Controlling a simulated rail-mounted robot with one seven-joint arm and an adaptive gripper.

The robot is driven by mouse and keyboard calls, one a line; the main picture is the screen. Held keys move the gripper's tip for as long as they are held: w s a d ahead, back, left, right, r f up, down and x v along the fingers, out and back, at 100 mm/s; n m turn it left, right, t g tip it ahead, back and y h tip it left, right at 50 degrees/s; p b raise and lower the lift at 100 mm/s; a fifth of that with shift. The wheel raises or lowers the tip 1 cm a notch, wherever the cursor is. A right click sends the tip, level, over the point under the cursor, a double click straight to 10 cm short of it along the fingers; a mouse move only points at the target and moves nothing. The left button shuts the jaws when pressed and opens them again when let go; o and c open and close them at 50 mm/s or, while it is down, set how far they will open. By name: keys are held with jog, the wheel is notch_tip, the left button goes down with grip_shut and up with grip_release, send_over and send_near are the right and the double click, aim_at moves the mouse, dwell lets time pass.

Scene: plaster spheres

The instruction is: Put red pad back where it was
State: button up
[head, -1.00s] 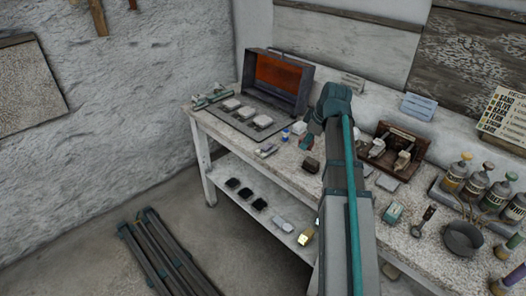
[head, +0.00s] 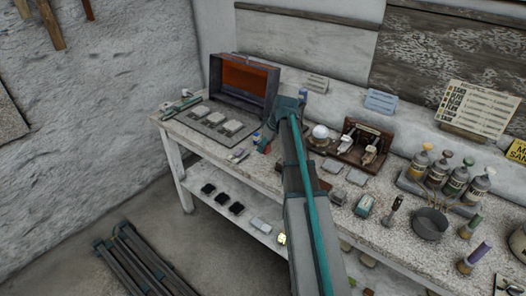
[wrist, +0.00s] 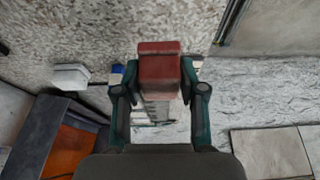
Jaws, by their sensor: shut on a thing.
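The red pad (wrist: 160,68) is a small brick-red block between my gripper's fingers in the wrist view. My gripper (wrist: 160,92) is shut on it, with one dark teal finger on each side. In the head view my gripper (head: 264,146) is small and partly hidden by my arm, over the bench just right of a small blue-capped item (head: 257,136). I cannot tell there whether the pad touches the bench.
An open case (head: 243,82) with an orange lining stands at the back left, behind a board (head: 205,128) of pale blocks. A white sphere (head: 320,133), a brown rack (head: 365,143), bottles (head: 437,174) and a dark bowl (head: 430,222) stand to the right.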

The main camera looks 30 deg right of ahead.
aim_at(261, 158)
jog(key=shift+w+d+f+p, duration=0.15)
jog(key=shift+w+f+p, duration=0.05)
jog(key=shift+w+f, duration=0.5)
jog(key=shift+w+d+f+p, duration=0.1)
jog(key=shift+w+f+p, duration=0.05)
jog(key=shift+w+f, duration=0.55)
notch_tip(261, 158, down, 3)
jog(key=shift+r+p, duration=0.1)
jog(key=shift+p, duration=0.65)
jog(key=shift+f, duration=0.5)
jog(key=shift+f, duration=0.2)
jog(key=o, duration=1)
jog(key=shift+r, duration=0.15)
